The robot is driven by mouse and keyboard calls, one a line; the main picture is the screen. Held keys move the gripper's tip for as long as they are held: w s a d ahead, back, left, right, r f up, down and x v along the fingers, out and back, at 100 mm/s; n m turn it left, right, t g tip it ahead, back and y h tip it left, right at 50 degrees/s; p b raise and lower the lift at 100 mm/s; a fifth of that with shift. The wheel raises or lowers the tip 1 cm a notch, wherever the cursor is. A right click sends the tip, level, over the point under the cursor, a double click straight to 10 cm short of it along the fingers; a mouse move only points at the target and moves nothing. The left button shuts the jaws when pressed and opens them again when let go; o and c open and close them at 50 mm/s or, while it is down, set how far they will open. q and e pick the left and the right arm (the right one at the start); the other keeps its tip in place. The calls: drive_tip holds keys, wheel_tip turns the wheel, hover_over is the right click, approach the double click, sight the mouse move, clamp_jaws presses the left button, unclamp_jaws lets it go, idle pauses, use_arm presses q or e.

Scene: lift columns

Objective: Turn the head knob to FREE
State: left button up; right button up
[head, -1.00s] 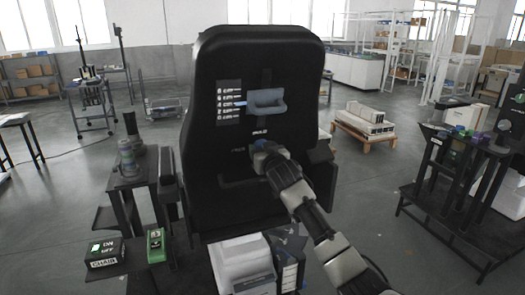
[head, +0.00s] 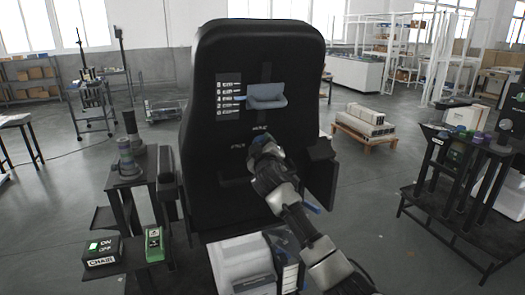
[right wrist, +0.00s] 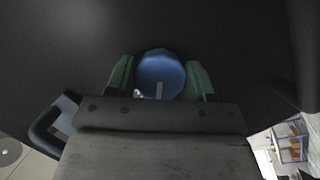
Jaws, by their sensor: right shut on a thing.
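The black chair back (head: 225,55) stands upright in the middle of the head view. The head knob is a round blue knob (right wrist: 160,72) with a short white mark at its lower edge in the right wrist view. My right gripper (right wrist: 160,80) has its green fingers on either side of the knob, shut on it. In the head view my right gripper (head: 262,150) is at the chair back, just below small white lettering (head: 260,129) too blurred to read surely; it mostly hides the knob. My left gripper is not in view.
A light-blue pad (head: 267,96) sits on the chair back beside a panel of white-lettered rows (head: 229,96). A dark rack (head: 440,215) stands at right.

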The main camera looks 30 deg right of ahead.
drive_tip(key=n+h+b, duration=0.1)
drive_tip(key=n+b, duration=0.1)
drive_tip(key=n+h+b, duration=0.1)
drive_tip(key=n, duration=0.2)
drive_tip(key=shift+f+t+b, duration=0.2)
drive_tip(key=shift+t+b, duration=0.15)
drive_tip(key=shift+t, duration=0.05)
drive_tip(key=n+h+b, duration=0.1)
drive_tip(key=n+b, duration=0.1)
drive_tip(key=n, duration=0.1)
drive_tip(key=shift+t, duration=0.3)
drive_tip(key=shift+n+t+b, duration=0.4)
drive_tip(key=shift+n+b, duration=0.2)
drive_tip(key=shift+n, duration=0.8)
drive_tip(key=shift+r, duration=0.1)
drive_tip(key=o, duration=0.9)
drive_tip(key=b+v, duration=0.2)
drive_tip(key=v, duration=0.8)
drive_tip(key=shift+s+a+f, duration=0.25)
